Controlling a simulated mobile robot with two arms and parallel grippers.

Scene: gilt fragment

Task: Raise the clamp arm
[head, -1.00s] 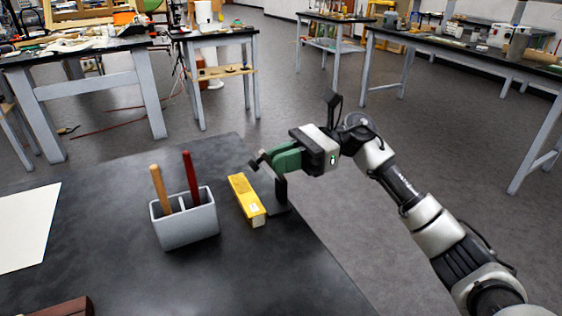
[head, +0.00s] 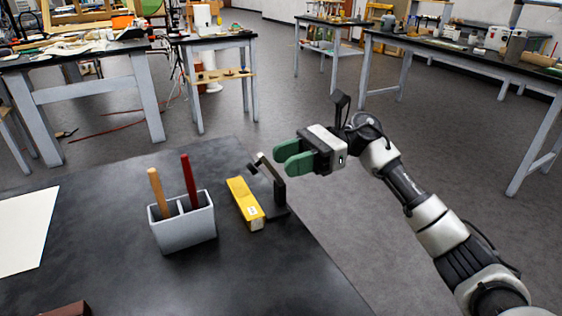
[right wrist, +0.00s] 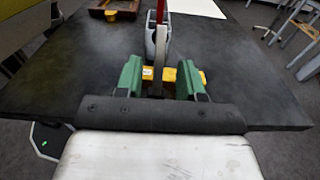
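The clamp (head: 279,193) is a dark upright post on a small base at the table's right edge. Its clamp arm (head: 269,166) slants up and left from the post, with a light upper end and a dark tip. The tip is clear above the yellow block (head: 243,200), which lies beside the post. My left gripper is not in view.
A grey holder (head: 183,228) with a wooden-handled and a red-handled tool stands left of the block. A white sheet (head: 22,232) and part of a brown object (head: 68,309) lie further left. The table's front right is bare.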

